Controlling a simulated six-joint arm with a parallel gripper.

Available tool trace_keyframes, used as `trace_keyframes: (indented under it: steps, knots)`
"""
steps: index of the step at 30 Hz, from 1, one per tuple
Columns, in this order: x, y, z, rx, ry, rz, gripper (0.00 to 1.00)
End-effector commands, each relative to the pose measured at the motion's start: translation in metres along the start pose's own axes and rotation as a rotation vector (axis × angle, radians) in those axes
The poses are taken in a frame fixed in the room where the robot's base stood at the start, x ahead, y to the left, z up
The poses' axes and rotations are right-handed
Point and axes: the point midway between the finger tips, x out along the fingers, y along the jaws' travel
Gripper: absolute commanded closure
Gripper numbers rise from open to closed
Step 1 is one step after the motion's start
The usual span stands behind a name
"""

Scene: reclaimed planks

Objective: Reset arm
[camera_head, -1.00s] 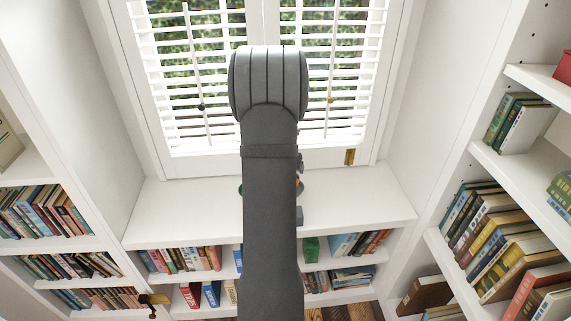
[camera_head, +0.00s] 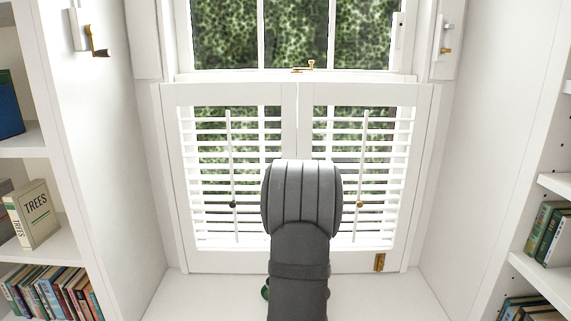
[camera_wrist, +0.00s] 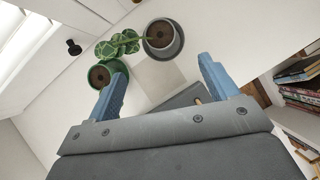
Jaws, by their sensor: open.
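My gripper (camera_wrist: 160,94) shows in the wrist view with its two blue fingers spread apart and nothing between them. The left finger overlaps part of the green pot in the picture. In the head view my arm stands up in front of the window, and my gripper is hidden. Only a small piece of the green pot (camera_head: 265,292) shows there beside my arm.
White shutters (camera_head: 210,239) close off the lower window behind my arm. White side walls (camera_head: 100,170) stand left and right. Shelves with books (camera_head: 55,293) are at both sides, and more books (camera_wrist: 302,98) show at the right of the wrist view. The white sill (camera_head: 190,300) has bare room.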

Motion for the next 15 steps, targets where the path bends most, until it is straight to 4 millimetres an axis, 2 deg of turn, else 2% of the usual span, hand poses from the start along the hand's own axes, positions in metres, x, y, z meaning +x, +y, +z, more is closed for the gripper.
trace_keyframes:
  steps: [15]
  knots:
    - [0.079, 0.000, -0.001, 0.000, 0.002, 0.000, 0.21]
